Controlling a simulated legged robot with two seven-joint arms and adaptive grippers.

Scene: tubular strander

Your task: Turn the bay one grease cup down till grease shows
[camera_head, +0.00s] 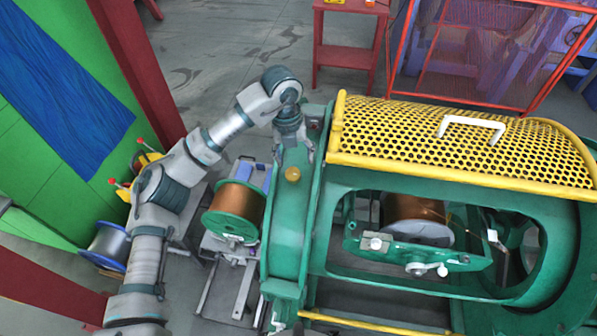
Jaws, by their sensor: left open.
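A small round brass-coloured cap (292,174), which looks like the grease cup, sits on the green end housing (287,215) of the strander. My left arm comes in from the lower left, bends over at the top and points down at this housing. My left gripper (294,153) is open and empty, just above the cap in the picture. I cannot tell whether its fingers touch the housing. No grease can be made out around the cap. My right gripper is not in view.
A yellow perforated guard (460,145) with a white handle (472,125) covers the tube's top. Below it, a copper bobbin (413,208) sits in an open cradle bay. Another copper spool (238,207) stands left of the housing. A red stand (347,55) is behind.

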